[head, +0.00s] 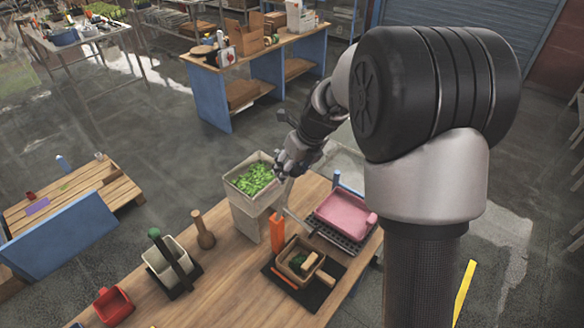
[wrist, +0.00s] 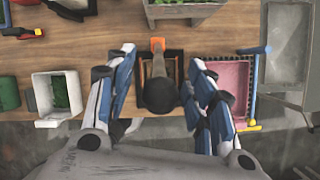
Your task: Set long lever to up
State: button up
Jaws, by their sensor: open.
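My gripper (wrist: 163,92) is open, with its blue and white fingers spread to either side in the wrist view. Between them shows a dark rounded knob (wrist: 160,96) on a brownish stem, in front of a black frame. An orange piece (wrist: 157,45) shows at the stem's far end. I cannot tell for sure which part is the long lever. My gripper in the head view (head: 280,176) is above the table, near the planter box; its fingertips are unclear.
A box of green leaves (head: 253,178) stands behind the orange upright. A pink tray (head: 345,212) is at its right, with a blue post (head: 336,179) behind. A white bin (head: 170,258), a wooden pestle-like handle (head: 204,232) and a red container (head: 113,306) are to the left.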

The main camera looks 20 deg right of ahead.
jog(key=shift+s+d, duration=0.15)
jog(key=shift+r, duration=0.3)
jog(key=v, duration=1.1)
jog(key=shift+s+r, duration=0.15)
jog(key=shift+d, duration=0.1)
